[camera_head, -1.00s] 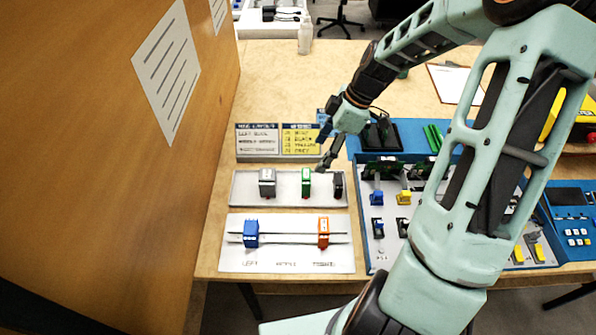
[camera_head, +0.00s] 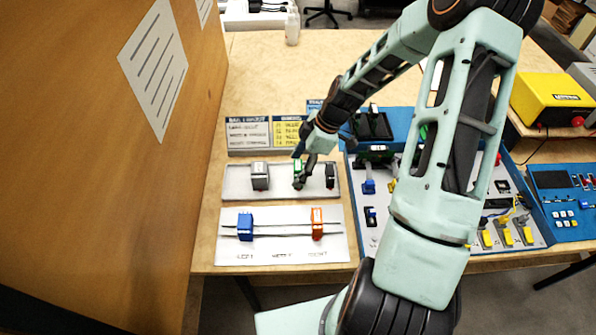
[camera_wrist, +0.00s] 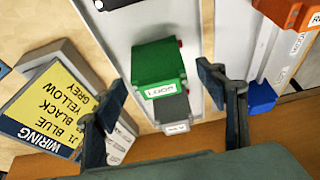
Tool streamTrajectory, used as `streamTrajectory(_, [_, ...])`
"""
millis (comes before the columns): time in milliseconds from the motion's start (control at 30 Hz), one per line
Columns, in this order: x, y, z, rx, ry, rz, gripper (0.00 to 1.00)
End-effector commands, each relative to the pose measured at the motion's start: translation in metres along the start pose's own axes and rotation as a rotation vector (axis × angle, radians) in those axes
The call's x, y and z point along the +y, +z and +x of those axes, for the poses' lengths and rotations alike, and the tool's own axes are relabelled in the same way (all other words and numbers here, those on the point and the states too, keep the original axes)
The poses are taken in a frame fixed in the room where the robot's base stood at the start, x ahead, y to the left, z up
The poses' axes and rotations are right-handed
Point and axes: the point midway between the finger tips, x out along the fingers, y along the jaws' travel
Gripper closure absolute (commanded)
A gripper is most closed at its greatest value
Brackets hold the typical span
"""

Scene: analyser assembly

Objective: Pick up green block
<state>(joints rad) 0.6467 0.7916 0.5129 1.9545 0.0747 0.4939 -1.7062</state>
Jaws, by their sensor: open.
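The green block (camera_head: 297,166) stands on the grey tray (camera_head: 237,191) between a grey block (camera_head: 260,175) and a dark block (camera_head: 330,175). In the head view it is partly hidden behind my gripper (camera_head: 304,172), which is over it. In the wrist view the green block (camera_wrist: 158,65) shows with a white label and red ends. My gripper (camera_wrist: 155,110) is open there, with one finger at lower left and one at right. The green block appears beyond the fingertips, with nothing visibly held.
A white board (camera_head: 233,257) in front carries a blue block (camera_head: 245,224) and an orange block (camera_head: 317,223) on rails. Label cards (camera_head: 249,132) stand behind the tray. A blue panel (camera_head: 365,240) lies to the right, and a wooden wall (camera_head: 100,170) rises at left.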

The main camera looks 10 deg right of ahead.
Motion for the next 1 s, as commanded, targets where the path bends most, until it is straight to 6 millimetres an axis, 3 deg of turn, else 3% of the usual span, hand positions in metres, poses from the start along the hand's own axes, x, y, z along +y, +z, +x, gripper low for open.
streamTrajectory(267, [0.0003,0.0002,0.0035,-0.001,0.001,0.001,0.35])
streamTrajectory(700, [0.0002,0.0001,0.0033,0.000,0.001,0.001,0.82])
streamTrajectory(1000, [0.0005,-0.0006,0.0017,0.000,0.001,0.000,0.83])
